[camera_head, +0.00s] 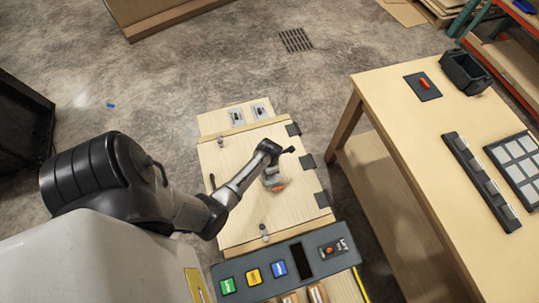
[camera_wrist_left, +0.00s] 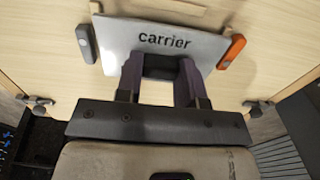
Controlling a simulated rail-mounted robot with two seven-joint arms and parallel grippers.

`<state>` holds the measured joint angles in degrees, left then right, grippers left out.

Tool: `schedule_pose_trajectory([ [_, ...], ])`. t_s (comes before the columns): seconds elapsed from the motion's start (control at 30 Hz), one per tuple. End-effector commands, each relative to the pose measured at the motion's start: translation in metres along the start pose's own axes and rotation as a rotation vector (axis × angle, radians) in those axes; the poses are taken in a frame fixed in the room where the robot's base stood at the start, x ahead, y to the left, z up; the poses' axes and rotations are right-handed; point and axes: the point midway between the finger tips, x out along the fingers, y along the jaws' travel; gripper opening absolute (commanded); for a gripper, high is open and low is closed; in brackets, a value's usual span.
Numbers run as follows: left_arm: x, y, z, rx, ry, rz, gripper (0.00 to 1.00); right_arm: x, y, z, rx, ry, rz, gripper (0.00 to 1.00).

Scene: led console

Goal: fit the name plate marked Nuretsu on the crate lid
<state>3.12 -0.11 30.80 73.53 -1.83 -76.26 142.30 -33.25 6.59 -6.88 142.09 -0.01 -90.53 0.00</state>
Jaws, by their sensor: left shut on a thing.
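The crate lid (camera_head: 238,185) is a pale wooden panel below my left arm, with black hinges along its right edge. My left gripper (camera_wrist_left: 160,68) is shut on a light grey plate (camera_wrist_left: 120,32). The plate reads "carrier" in the left wrist view; I see no Nuretsu marking. A grey block (camera_wrist_left: 86,43) is at its left end and an orange block (camera_wrist_left: 232,52) at its right. In the head view my left gripper (camera_head: 273,166) is over the lid, and the plate is largely hidden. I cannot tell whether the plate touches the lid. My right gripper is out of view.
A dark console (camera_head: 239,272) with green, yellow and blue buttons stands at the lid's near end. Small metal latches (camera_head: 264,234) stand on the lid. A wooden table (camera_head: 400,125) on the right holds a black bin (camera_head: 466,72) and a panel of grey squares (camera_head: 520,158).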

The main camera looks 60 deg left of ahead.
Motion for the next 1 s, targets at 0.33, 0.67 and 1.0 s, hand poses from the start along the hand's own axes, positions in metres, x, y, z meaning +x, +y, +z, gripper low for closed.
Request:
schedule_pose_trajectory([
  [0.33,0.0005,0.0001,0.0001,0.000,0.000,0.000,0.12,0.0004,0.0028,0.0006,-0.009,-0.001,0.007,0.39],
  [0.67,0.0040,-0.0001,0.0002,0.000,0.000,0.000,0.12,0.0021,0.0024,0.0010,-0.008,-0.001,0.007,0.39],
  [1.0,0.0079,-0.0001,0.0002,0.000,0.000,-0.001,0.12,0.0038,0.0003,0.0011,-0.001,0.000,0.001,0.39],
])
